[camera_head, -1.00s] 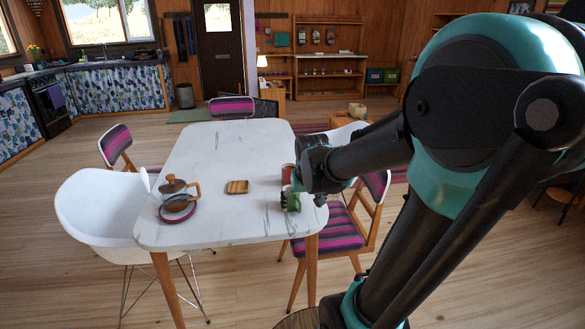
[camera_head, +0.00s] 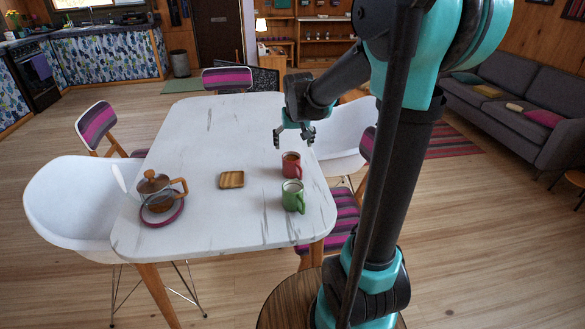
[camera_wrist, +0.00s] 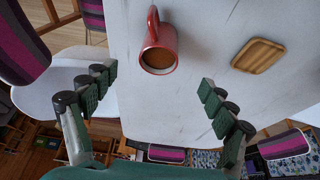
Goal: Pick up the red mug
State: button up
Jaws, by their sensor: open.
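The red mug (camera_head: 291,164) stands upright near the right edge of the white table (camera_head: 205,135), with a brown drink in it. It also shows in the wrist view (camera_wrist: 160,50), with its handle pointing to the top of that picture. My gripper (camera_head: 295,138) is open and empty above the table, beyond the mug in the head view. In the wrist view my gripper's two fingers (camera_wrist: 152,92) are spread wide, and the mug lies ahead of the gap between them, apart from both.
A green mug (camera_head: 293,197) stands just in front of the red mug. A small wooden tray (camera_head: 231,180) lies to its left. A glass teapot (camera_head: 158,190) sits on a purple-rimmed trivet at the table's left. Chairs surround the table; a white chair (camera_head: 342,135) is at the right.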

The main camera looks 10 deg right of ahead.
jog(key=x, duration=1.2)
jog(key=shift+w+f, duration=0.2)
jog(key=shift+f, duration=0.05)
jog(key=c, duration=1.6)
jog(key=shift+r, duration=0.15)
jog(key=shift+c, duration=0.2)
notch_tip(320, 180, up, 20)
dwell(0.7)
